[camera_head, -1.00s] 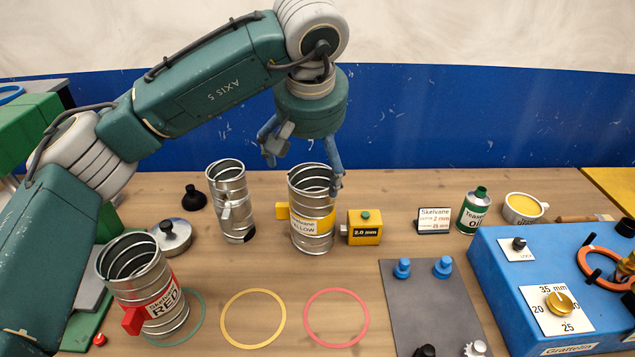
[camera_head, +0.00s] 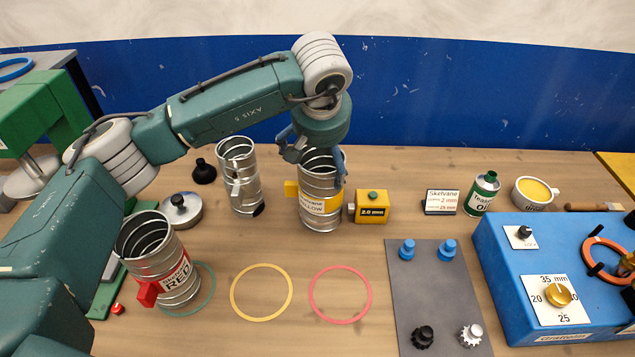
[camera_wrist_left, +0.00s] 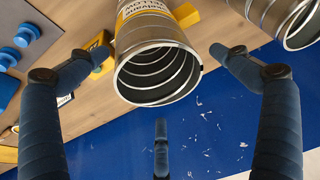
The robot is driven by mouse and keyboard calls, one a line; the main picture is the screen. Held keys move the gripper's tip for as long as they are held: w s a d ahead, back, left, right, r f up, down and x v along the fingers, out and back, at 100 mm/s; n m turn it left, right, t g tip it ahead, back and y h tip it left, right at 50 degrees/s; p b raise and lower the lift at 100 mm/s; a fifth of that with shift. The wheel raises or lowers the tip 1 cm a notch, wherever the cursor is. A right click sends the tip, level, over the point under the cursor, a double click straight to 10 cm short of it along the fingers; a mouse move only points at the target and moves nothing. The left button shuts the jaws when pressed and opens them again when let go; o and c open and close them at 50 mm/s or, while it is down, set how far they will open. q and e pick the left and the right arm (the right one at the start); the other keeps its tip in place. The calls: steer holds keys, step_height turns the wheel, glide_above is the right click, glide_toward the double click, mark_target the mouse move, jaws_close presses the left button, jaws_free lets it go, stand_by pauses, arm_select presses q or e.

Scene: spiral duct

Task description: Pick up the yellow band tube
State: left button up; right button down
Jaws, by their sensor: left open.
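The yellow band tube (camera_head: 321,192) is a spiral metal duct with a yellow label. It stands upright on the table in the head view, and its open rim shows in the wrist view (camera_wrist_left: 157,72). My left gripper (camera_head: 318,160) is over the top of this tube, with blue fingers on either side of its rim. In the wrist view the left gripper (camera_wrist_left: 150,70) is open, its fingers spread wide around the tube end and apart from it. The right gripper is not in view.
A plain metal tube (camera_head: 240,178) stands close on the left, and a yellow 2.0 mm box (camera_head: 372,207) close on the right. The red band tube (camera_head: 160,262) stands front left. Coloured rings (camera_head: 261,292) lie in front. A blue machine (camera_head: 505,255) is at right.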

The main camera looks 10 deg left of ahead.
arm_select(q)
steer(key=shift+w+f, duration=0.25)
steer(key=shift+f, duration=0.4)
steer(key=c, duration=1.8)
steer(key=shift+r, duration=0.15)
